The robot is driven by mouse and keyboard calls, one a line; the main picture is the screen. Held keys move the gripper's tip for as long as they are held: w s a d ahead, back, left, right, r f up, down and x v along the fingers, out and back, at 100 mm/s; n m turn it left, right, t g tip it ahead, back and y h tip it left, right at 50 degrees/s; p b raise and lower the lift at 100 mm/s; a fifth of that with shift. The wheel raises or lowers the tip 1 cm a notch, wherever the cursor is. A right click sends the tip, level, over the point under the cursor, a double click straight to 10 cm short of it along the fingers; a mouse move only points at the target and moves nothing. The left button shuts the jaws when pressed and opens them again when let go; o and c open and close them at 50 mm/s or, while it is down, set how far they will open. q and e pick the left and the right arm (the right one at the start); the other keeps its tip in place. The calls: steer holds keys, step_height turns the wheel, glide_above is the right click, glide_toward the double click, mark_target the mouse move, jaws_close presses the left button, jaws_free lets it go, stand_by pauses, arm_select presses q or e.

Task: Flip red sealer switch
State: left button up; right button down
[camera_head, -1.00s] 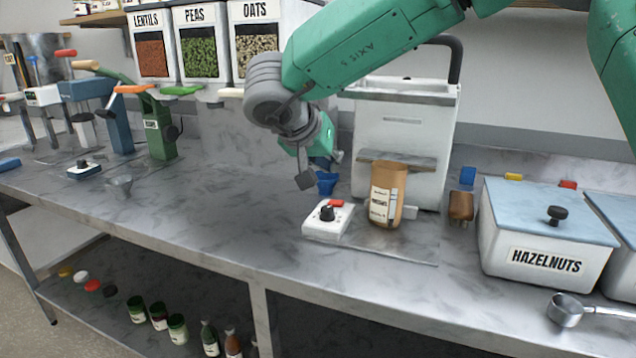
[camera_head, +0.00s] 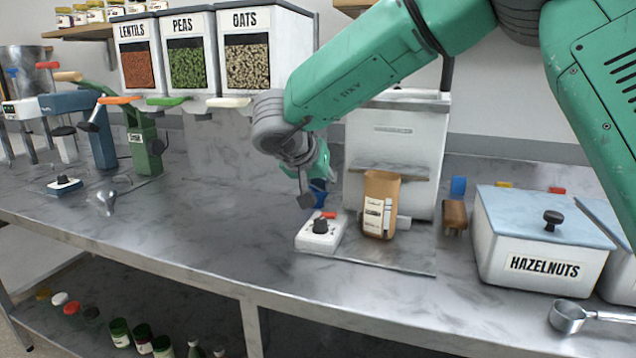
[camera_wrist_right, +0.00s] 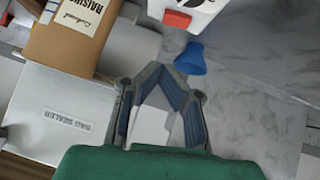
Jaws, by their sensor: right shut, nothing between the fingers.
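The red switch (camera_head: 328,215) sits at the back edge of a small white control box (camera_head: 320,242) with a black knob (camera_head: 320,227). In the right wrist view the red switch (camera_wrist_right: 177,19) is at the top, on the partly cut-off box. My right gripper (camera_head: 307,200) is shut and empty, just above and to the left of the switch, apart from it in the head view. Its fingers (camera_wrist_right: 160,70) also show in the wrist view, below the switch. The white bag sealer (camera_head: 398,150) stands behind the box. My left gripper is not in view.
A brown raisins bag (camera_head: 381,205) stands right of the box, close to the sealer. A blue piece (camera_wrist_right: 190,59) lies between fingers and box in the wrist view. A hazelnuts container (camera_head: 540,240) is at right. The marble counter (camera_head: 220,220) left of the box is clear.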

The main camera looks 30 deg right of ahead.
mark_target(332, 215)
steer(key=f, duration=0.1)
steer(key=d+f+b, duration=0.1)
steer(key=f, duration=0.1)
steer(key=d+f+b, duration=0.1)
steer(key=f, duration=0.1)
steer(key=shift+w+d+f, duration=0.15)
steer(key=shift+w+d, duration=0.1)
steer(key=shift+w, duration=0.15)
steer(key=shift+d+f, duration=0.2)
steer(key=shift+f, duration=0.25)
steer(key=shift+a, duration=0.1)
steer(key=shift+s, duration=0.1)
steer(key=shift+s+f, duration=0.1)
steer(key=shift+f, duration=0.05)
